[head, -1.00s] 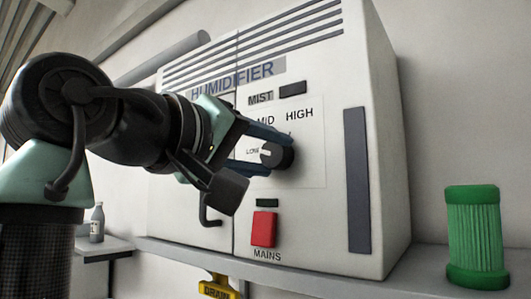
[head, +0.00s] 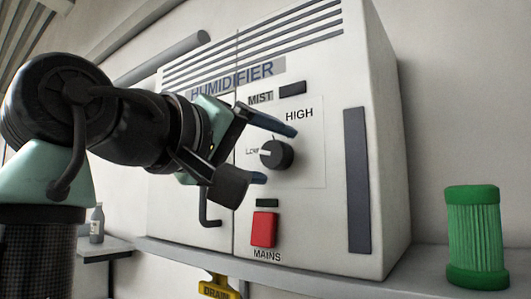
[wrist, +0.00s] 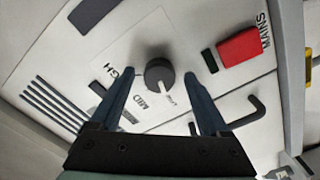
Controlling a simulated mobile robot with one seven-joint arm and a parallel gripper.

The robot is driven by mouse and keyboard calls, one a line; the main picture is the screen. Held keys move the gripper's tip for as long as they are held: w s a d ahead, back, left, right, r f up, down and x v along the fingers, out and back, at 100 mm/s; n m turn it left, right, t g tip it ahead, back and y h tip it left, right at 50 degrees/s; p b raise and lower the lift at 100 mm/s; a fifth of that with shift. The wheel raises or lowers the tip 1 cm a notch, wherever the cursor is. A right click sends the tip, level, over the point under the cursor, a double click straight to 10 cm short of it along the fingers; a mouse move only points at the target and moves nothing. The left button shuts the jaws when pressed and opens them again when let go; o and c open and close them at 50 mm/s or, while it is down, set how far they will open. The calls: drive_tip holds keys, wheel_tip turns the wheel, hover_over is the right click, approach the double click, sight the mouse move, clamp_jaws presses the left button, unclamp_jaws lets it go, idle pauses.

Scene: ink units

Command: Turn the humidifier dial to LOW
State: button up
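The dial (head: 277,154) is a dark round knob on the white front of the humidifier (head: 385,150). Its white pointer line points left at the LOW label, with MID hidden behind my gripper and HIGH in view above. In the wrist view the dial (wrist: 158,75) shows its pointer aimed at the small LOW print. My gripper (head: 277,155) is open, its blue fingers spread on opposite sides of the dial with a clear gap to each. The wrist view shows the open gripper (wrist: 160,74) with nothing held between its fingers.
Below the dial is a red MAINS switch (head: 264,229). A dark hooked handle (head: 209,207) is to its left. A green ribbed cylinder (head: 474,238) stands on the shelf at right.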

drive_tip(key=shift+s, duration=0.1)
drive_tip(key=b+v, duration=0.6)
drive_tip(key=v, duration=0.7)
drive_tip(key=shift+b, duration=0.3)
drive_tip(key=w+d+f+t+y+b, duration=0.1)
drive_tip(key=w+f+t+y+b, duration=0.2)
drive_tip(key=f, duration=0.4)
drive_tip(key=w+d+f+t+y+b, duration=0.1)
drive_tip(key=w+d+f+t+y, duration=0.15)
drive_tip(key=w+f+t, duration=0.3)
drive_tip(key=s+d+f+m+t+y+b, duration=0.2)
drive_tip(key=s+f, duration=0.5)
drive_tip(key=s, duration=0.5)
drive_tip(key=d+m+t+y, duration=0.1)
drive_tip(key=d+t+y, duration=0.1)
drive_tip(key=y, duration=0.1)
drive_tip(key=shift+s+f, duration=0.2)
drive_tip(key=shift+d, duration=0.1)
